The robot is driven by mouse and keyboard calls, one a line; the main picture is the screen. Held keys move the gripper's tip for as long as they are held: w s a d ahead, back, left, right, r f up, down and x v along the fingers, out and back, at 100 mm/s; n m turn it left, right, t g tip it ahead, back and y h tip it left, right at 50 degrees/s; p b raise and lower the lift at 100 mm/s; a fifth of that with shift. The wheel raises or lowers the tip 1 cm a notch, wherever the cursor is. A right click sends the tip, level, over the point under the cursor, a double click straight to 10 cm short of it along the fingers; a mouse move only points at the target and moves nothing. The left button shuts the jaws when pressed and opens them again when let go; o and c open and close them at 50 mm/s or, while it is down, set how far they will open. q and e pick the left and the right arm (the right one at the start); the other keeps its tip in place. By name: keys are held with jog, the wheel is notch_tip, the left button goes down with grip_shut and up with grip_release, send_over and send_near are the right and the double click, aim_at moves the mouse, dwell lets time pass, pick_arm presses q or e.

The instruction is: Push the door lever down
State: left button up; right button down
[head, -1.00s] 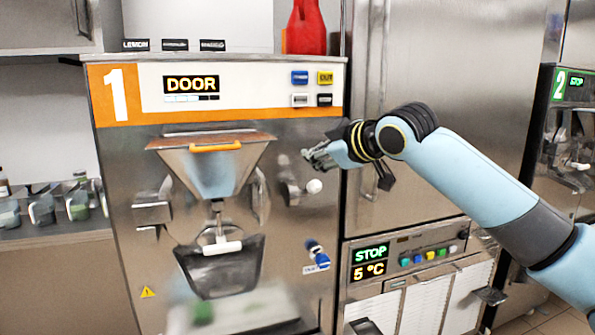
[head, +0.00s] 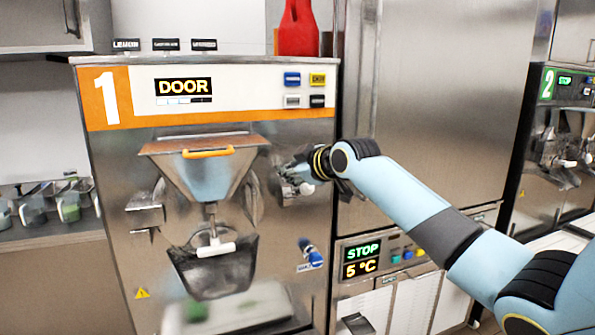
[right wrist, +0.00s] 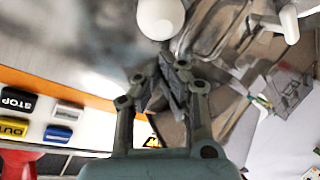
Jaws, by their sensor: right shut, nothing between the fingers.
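Freezer 1 (head: 115,200) has a lever with a white ball knob (head: 307,189) on its steel front, right of the hopper (head: 205,175). My right gripper (head: 284,172) is shut and empty, just above and left of the knob, close to the front. In the right wrist view, the white knob (right wrist: 160,18) shows large at the top, beyond my shut fingertips (right wrist: 174,72); a small gap shows between them. The lever's arm is mostly hidden. A white bar handle (head: 215,249) sits on the spout door below the hopper. My left gripper is out of view.
A display on freezer 1 reads DOOR (head: 183,87), with several buttons (head: 304,90) at its right. A blue-handled tap (head: 313,256) is below the lever. A steel cabinet (head: 440,90) stands right of freezer 1. A red bottle (head: 298,28) stands on top.

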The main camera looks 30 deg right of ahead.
jog(key=shift+s+d+f, duration=0.5)
jog(key=shift+s+d, duration=0.15)
jog(key=shift+s, duration=0.05)
jog(key=shift+s, duration=0.1)
